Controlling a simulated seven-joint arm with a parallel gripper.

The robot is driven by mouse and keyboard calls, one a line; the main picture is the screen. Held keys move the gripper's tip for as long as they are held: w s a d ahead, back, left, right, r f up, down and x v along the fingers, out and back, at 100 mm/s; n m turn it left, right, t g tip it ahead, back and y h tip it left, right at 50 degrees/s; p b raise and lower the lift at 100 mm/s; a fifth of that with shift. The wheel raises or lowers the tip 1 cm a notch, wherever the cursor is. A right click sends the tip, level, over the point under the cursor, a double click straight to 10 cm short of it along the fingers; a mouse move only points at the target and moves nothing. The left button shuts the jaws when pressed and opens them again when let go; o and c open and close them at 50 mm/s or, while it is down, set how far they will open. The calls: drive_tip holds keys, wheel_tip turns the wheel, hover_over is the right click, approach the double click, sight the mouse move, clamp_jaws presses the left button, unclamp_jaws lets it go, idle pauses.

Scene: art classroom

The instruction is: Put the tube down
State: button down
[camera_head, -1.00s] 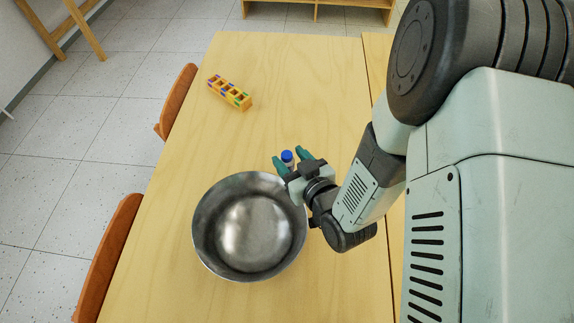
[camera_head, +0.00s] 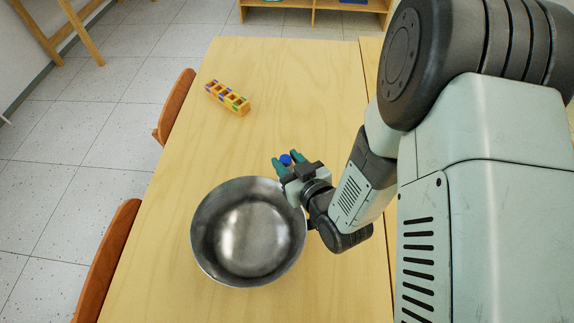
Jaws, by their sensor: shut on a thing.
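The tube shows as a small blue cap (camera_head: 286,159) between the two teal fingers of my gripper (camera_head: 287,161). My gripper is shut on the tube, just beyond the upper right rim of the metal bowl. The rest of the tube is hidden behind the fingers and the gripper body. I cannot tell whether its lower end touches the table.
A large metal bowl (camera_head: 207,211) stands on the wooden table (camera_head: 300,80), close to the left of my gripper. A yellow rack with coloured marks (camera_head: 228,98) lies at the far left. The table between rack and gripper is clear. Chairs (camera_head: 176,104) stand along the left edge.

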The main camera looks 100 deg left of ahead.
wheel_tip(320, 180, up, 10)
drive_tip(key=w+a+r+m+t+y, duration=0.15)
drive_tip(key=w+m+t, duration=0.25)
drive_tip(key=w, duration=1.5)
drive_tip(key=w+a+r+m+t+y, duration=0.1)
drive_tip(key=w+a+m+t, duration=0.25)
drive_tip(key=w, duration=1.55)
drive_tip(key=w+d+r+m+t+h, duration=0.1)
drive_tip(key=w+d+m+t, duration=0.15)
drive_tip(key=w+d, duration=0.65)
drive_tip(key=w+d+r+m+t+h, duration=0.1)
drive_tip(key=w+d+r+t, duration=0.2)
drive_tip(key=w, duration=0.9)
drive_tip(key=w+d+m+t, duration=0.2)
drive_tip(key=w+d+t, duration=0.1)
drive_tip(key=w+d, duration=0.65)
wheel_tip(320, 180, down, 10)
drive_tip(key=w, duration=0.2)
drive_tip(key=shift+a, duration=0.2)
drive_tip(key=shift+f+h, duration=0.25)
drive_tip(key=shift+f, duration=0.2)
